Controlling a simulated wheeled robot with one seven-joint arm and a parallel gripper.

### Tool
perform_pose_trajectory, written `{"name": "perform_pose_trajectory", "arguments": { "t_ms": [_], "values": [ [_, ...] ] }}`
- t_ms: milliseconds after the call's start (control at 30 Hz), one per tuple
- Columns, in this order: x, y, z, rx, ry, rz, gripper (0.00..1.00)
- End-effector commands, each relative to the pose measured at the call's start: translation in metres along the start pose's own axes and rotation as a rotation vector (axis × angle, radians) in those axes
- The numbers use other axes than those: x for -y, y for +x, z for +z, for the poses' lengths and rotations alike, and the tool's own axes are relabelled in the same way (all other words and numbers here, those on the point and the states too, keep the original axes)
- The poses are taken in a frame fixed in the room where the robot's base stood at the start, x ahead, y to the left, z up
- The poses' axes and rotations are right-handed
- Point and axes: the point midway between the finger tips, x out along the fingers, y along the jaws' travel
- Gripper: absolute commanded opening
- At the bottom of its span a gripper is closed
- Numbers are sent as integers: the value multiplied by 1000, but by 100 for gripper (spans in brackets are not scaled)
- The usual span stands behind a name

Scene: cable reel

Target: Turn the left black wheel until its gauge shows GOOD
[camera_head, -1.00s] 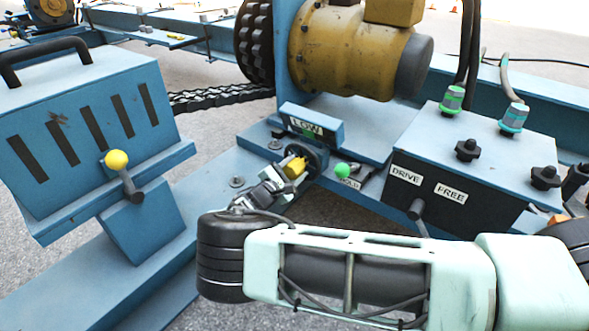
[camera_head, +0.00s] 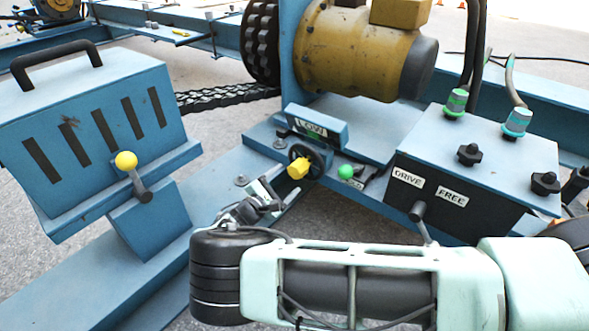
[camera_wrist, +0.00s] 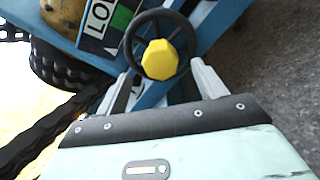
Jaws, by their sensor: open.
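The black wheel (camera_head: 317,160) with a yellow hub (camera_head: 299,168) stands in front of a blue block, under a gauge (camera_head: 311,128) whose window reads LOW with a bit of green below. In the wrist view the wheel (camera_wrist: 128,47) and its yellow hub (camera_wrist: 160,60) lie just beyond my fingers, and the gauge (camera_wrist: 103,20) is partly cut off at the top. My gripper (camera_head: 276,184) is open and empty, just to the lower left of the wheel. In the wrist view its fingers (camera_wrist: 162,78) are spread on either side below the hub, apart from it.
A dark control box (camera_head: 470,185) with DRIVE and FREE labels and a lever is at the right. A yellow motor (camera_head: 355,50) stands behind.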

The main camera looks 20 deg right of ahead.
Motion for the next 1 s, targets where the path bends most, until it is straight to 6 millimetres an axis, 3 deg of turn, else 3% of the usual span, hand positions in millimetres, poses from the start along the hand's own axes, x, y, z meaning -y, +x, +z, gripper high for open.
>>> {"name": "perform_pose_trajectory", "arguments": {
  "t_ms": [200, 400, 600, 1000],
  "values": [
    [-2, -52, 1, -4, 0, 1, 70],
    [0, -86, 0, -2, 0, 0, 70],
    [0, -102, 0, -1, 0, 0, 70],
    [1, -103, 0, 0, 0, -1, 70]
  ]
}}
